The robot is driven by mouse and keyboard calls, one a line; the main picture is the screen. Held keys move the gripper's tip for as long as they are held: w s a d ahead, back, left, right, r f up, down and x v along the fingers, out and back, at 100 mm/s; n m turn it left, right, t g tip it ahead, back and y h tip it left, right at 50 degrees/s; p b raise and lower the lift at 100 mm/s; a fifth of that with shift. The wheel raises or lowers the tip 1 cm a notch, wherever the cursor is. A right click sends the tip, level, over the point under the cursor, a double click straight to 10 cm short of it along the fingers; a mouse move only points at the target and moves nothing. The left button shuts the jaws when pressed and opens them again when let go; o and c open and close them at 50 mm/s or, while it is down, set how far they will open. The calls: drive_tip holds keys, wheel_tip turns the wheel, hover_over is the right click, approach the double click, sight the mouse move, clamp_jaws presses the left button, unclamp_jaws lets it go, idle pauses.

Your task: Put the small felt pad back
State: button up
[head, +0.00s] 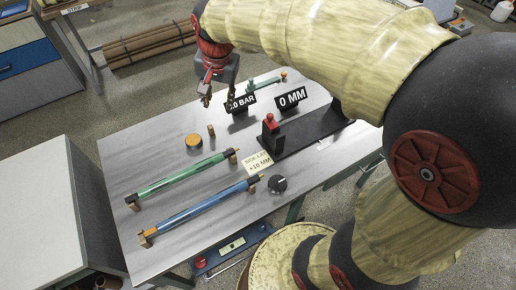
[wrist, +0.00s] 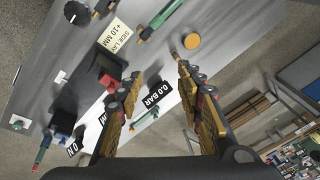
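My gripper (head: 206,98) hangs over the far left part of the metal table (head: 120,160). In the wrist view its two fingers (wrist: 160,74) are spread apart, with nothing seen between the tips. No thing is clearly a felt pad. An orange round disc with a dark rim (head: 194,141) lies on the table in front of my gripper, and also shows in the wrist view (wrist: 192,41). A small brown upright peg (head: 211,130) stands beside it; I cannot tell its material.
A green rod (head: 180,176) and a blue rod (head: 205,207) lie across the near table. A black knob (head: 278,184), a red block (head: 270,121) on a black plate (head: 310,130) and black signs (head: 291,98) stand to the right. The table's left side is clear.

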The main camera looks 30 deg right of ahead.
drive_tip(key=s+r+n+t, duration=0.1)
drive_tip(key=s+n, duration=0.7)
drive_tip(key=s, duration=1.3)
drive_tip(key=shift+d+t, duration=0.2)
drive_tip(key=shift+t, duration=0.6)
drive_tip(key=shift+r, duration=0.1)
